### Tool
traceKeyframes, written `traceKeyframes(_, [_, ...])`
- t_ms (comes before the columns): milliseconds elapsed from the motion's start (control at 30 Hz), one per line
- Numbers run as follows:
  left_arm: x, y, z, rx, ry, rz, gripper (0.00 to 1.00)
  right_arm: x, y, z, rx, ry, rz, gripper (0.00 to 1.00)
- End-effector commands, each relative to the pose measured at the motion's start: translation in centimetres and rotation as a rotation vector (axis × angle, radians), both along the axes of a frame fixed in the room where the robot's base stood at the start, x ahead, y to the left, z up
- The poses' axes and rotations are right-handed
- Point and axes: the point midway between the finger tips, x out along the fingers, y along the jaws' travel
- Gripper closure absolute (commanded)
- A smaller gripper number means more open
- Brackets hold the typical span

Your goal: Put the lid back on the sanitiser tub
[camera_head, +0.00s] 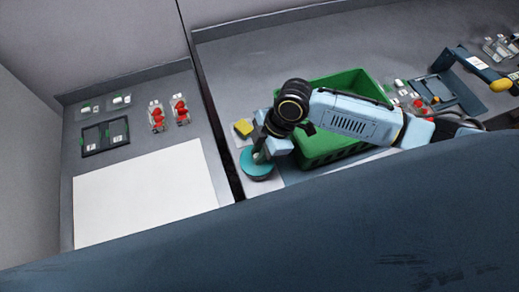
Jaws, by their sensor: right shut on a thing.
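A round teal lid (254,169) shows below my right gripper, at the left end of the main counter near the gap. My right gripper (260,153) points down and is shut on the lid near its middle. The gripper covers part of the lid's top. A dark rim shows along the lid's lower edge; I cannot tell whether this is the sanitiser tub or whether the lid rests on it. My left gripper is not in view.
A green crate (337,86) stands behind my right arm. The left counter holds a white sheet (145,195), a dark tray (105,136) and clear punnets of red berries (156,116). A dark gap separates the counters.

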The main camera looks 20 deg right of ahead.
Motion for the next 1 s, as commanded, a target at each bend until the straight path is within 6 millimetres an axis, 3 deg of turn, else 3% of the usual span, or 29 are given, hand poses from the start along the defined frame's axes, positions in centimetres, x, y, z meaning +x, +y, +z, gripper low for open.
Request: traceKeyframes(1000, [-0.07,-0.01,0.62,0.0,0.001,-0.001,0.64,0.01,0.02,0.02,0.001,0.0,0.0,1.0])
